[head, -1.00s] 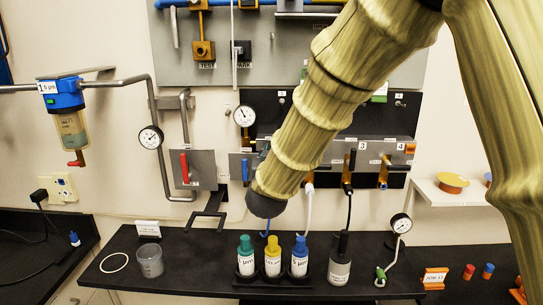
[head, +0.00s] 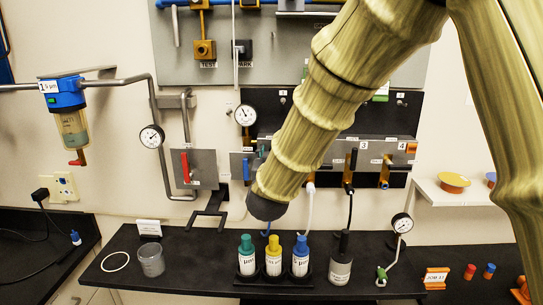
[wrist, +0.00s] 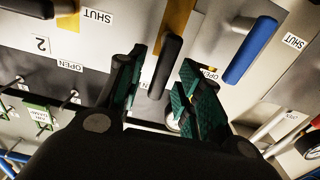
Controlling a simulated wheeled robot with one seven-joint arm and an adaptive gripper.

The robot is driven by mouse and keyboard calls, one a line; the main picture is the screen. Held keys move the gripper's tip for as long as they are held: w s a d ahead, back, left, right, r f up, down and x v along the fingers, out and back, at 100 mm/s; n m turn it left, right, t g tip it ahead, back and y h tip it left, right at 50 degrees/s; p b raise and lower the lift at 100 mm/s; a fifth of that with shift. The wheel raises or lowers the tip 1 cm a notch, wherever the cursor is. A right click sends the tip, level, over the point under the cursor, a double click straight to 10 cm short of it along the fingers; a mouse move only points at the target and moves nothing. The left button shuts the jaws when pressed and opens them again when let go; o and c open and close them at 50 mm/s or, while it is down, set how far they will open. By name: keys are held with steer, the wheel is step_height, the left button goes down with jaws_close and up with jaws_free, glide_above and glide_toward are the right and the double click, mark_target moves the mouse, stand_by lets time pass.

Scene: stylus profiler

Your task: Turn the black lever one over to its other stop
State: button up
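A black lever (wrist: 165,66) on a brass valve (wrist: 175,29) sits in the middle of the wrist view. Its number is not readable there. Another black lever (wrist: 30,7) is at the upper left, near the label 2 (wrist: 41,44). My gripper (wrist: 162,92) is open, with a green-padded finger on each side of the middle lever. The lever's lower end reaches into the gap between the fingers; contact cannot be told. In the head view my arm hides the gripper and this lever. Labels reading SHUT and OPEN are on the panel around the levers.
A blue lever (wrist: 249,50) is close to the right of my gripper in the wrist view. In the head view, valves 3 (head: 349,177) and 4 (head: 385,172) are right of my arm. Capped bottles (head: 273,258) stand on the black bench (head: 205,275) below.

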steer(key=s, duration=1.1)
steer(key=shift+f, duration=0.15)
